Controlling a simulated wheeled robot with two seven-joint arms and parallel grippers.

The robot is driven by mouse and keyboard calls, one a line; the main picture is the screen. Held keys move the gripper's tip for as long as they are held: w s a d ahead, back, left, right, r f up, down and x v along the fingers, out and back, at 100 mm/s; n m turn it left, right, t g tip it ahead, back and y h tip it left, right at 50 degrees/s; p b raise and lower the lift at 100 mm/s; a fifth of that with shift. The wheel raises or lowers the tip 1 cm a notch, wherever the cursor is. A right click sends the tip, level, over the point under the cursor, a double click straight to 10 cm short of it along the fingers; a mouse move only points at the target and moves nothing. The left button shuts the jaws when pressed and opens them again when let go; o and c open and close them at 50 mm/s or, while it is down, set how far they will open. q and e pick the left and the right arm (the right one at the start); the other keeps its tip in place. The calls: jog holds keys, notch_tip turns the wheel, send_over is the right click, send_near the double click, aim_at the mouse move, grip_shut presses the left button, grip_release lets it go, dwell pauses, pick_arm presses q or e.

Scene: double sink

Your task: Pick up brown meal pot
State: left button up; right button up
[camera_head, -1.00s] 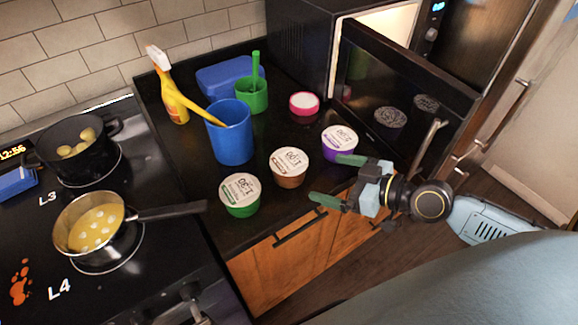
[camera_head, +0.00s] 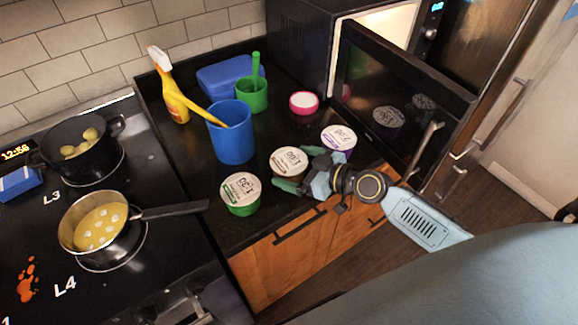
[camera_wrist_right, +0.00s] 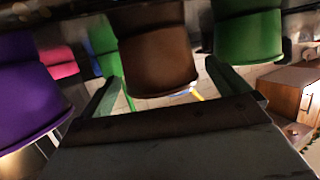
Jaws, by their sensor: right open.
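The brown meal pot (camera_head: 289,161), with a white printed lid, stands on the dark counter between the green meal pot (camera_head: 240,194) and the purple meal pot (camera_head: 339,138). My right gripper (camera_head: 302,168) is open at the front side of the brown pot, with its green fingers apart. In the right wrist view the brown pot (camera_wrist_right: 158,62) shows ahead, between the two fingers of the gripper (camera_wrist_right: 167,85). The purple pot (camera_wrist_right: 28,95) is at left and the green pot (camera_wrist_right: 248,38) at right there. I cannot tell whether the fingers touch the brown pot. My left gripper is not in view.
A blue cup (camera_head: 232,140), green cup (camera_head: 253,97), pink-rimmed tub (camera_head: 304,103) and yellow spray bottle (camera_head: 172,92) stand behind the pots. The open microwave door (camera_head: 400,85) is at right. The stove holds a pan (camera_head: 90,222) and a black pot (camera_head: 80,146).

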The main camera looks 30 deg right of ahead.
jog(key=shift+x, duration=1.3)
jog(key=c, duration=1.1)
jog(key=shift+c, duration=0.3)
